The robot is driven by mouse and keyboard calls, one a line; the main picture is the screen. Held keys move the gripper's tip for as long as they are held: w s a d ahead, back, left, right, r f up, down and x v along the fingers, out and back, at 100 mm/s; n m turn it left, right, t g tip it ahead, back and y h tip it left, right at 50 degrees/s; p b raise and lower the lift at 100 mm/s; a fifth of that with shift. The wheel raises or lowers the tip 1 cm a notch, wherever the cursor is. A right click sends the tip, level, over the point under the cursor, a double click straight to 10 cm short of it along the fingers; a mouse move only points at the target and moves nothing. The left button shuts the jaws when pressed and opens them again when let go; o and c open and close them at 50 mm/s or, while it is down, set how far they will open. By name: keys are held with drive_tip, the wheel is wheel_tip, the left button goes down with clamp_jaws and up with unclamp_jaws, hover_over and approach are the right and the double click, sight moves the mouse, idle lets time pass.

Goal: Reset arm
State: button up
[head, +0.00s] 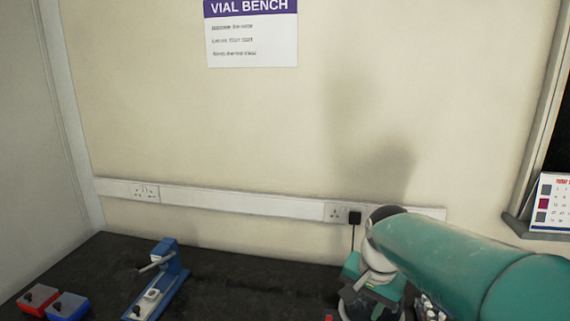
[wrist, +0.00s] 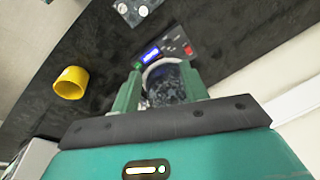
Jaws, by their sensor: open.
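My teal arm (head: 450,255) reaches in from the right in the head view and bends down over the dark bench. My gripper (wrist: 162,78) shows in the wrist view with its two green fingers apart. Between and beyond the fingers is a dark, speckled round part with a pale rim (wrist: 150,70). It belongs to, or stands in front of, a grey device with a lit blue display (wrist: 151,55). I cannot tell whether the fingers touch it. In the head view the fingertips are not clear at the bottom edge.
A blue bench tool (head: 160,282), a red box (head: 38,299) and a blue box (head: 68,306) stand on the left of the bench (head: 235,285). A black plug (head: 355,217) trails a cord behind my arm. A yellow cup (wrist: 70,83) is left of the fingers.

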drive_tip(key=s+r+n+t, duration=0.2)
drive_tip(key=s+n, duration=0.5)
drive_tip(key=s, duration=0.8)
drive_tip(key=shift+s+t+h, duration=0.25)
drive_tip(key=shift+t+h, duration=0.05)
drive_tip(key=shift+t, duration=0.3)
drive_tip(key=shift+d, duration=0.1)
